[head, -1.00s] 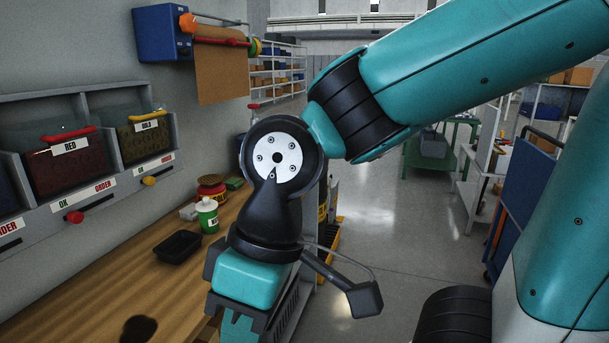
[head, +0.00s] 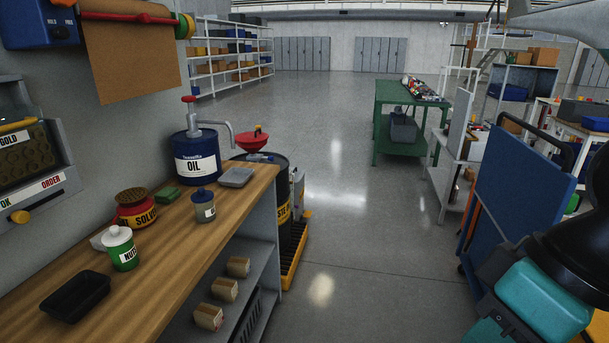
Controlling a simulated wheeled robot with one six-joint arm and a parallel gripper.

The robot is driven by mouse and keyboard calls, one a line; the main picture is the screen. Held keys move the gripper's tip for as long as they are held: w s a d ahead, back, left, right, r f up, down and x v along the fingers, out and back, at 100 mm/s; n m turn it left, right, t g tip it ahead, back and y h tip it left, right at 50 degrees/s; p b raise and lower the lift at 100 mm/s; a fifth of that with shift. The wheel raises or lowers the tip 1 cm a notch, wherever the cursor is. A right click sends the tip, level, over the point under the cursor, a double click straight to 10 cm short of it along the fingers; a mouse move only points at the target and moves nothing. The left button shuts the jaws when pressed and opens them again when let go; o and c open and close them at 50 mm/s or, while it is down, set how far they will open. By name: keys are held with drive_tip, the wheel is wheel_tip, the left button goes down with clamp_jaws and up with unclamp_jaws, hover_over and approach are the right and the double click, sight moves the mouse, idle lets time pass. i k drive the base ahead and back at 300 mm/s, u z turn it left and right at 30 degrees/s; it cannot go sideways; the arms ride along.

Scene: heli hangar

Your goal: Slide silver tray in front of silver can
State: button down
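A small silver-grey tray (head: 237,177) lies flat near the far right corner of the wooden workbench (head: 180,245). A small can (head: 203,205) with a grey-blue lid and a pale label stands just left of and nearer than the tray, apart from it. It is the closest match to the silver can, though it looks bluish. My gripper (head: 487,331) is at the lower right edge of the head view, away from the bench over the floor side. Its fingertips are cut off by the frame, so its opening does not show.
A black tray (head: 76,296), a green can (head: 121,248), a solvent tin (head: 136,207), a green block (head: 168,194) and a blue oil drum (head: 194,155) stand on the bench. Below are shelves with small boxes. A blue panel cart (head: 525,195) stands right. The middle floor is clear.

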sight(235, 176)
drive_tip(key=z, duration=0.15)
drive_tip(key=i, duration=3.5)
drive_tip(key=u, duration=3.9)
